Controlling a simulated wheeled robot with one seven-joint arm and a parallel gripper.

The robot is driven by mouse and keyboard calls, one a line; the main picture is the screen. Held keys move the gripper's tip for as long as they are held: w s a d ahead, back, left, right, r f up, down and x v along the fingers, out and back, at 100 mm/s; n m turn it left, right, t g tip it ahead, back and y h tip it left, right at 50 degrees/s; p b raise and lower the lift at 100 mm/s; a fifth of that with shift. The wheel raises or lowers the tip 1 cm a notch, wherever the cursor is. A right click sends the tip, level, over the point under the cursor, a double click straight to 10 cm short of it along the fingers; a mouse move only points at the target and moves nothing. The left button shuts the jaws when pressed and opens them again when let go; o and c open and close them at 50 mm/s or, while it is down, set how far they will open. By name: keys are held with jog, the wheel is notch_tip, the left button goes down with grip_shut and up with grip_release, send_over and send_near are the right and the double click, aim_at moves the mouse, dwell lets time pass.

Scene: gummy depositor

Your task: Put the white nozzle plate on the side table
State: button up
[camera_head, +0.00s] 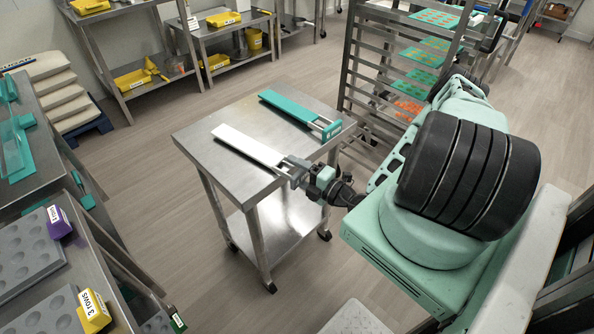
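The white nozzle plate (247,145) is a long flat strip over the top of the steel side table (207,164), its long side slanting down to the right. It looks level and at or very near the tabletop; I cannot tell whether it fully rests there. My gripper (291,169) is at the plate's right end, by the table's right edge, and appears closed around its handle. The gripper hides most of that handle. A teal nozzle plate (290,109) with a handle lies on the same table, behind the white one and apart from it.
A tray rack (353,74) with colored trays stands just behind the table's right side. Shelves with yellow bins (225,19) are at the back. A counter with grey molds (28,243) is at lower left. The tabletop's left and front parts are bare.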

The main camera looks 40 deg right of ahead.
jog(key=shift+o, duration=0.4)
jog(key=shift+s, duration=0.1)
jog(key=shift+s+d+f, duration=0.1)
jog(key=shift+s, duration=0.15)
jog(key=s+d+b, duration=0.3)
jog(key=s+b, duration=0.1)
jog(key=s, duration=1.2)
jog(key=shift+s, duration=0.25)
jog(key=w+a+r+n+g+y, duration=0.4)
jog(key=a+r+n+g+y, duration=0.25)
jog(key=n+y, duration=0.6)
jog(key=s+a+r+m+g+h, duration=0.2)
jog(key=a+r+m+g+h, duration=0.3)
jog(key=a+m, duration=0.6)
jog(key=s+a+r+m+g+h, duration=0.2)
jog(key=a+r+m+g+h, duration=0.4)
jog(key=a+r+m+h, duration=0.4)
jog(key=a+r+m, duration=0.1)
jog(key=m, duration=0.3)
jog(key=shift+s+r, duration=0.25)
jog(key=shift+s, duration=0.05)
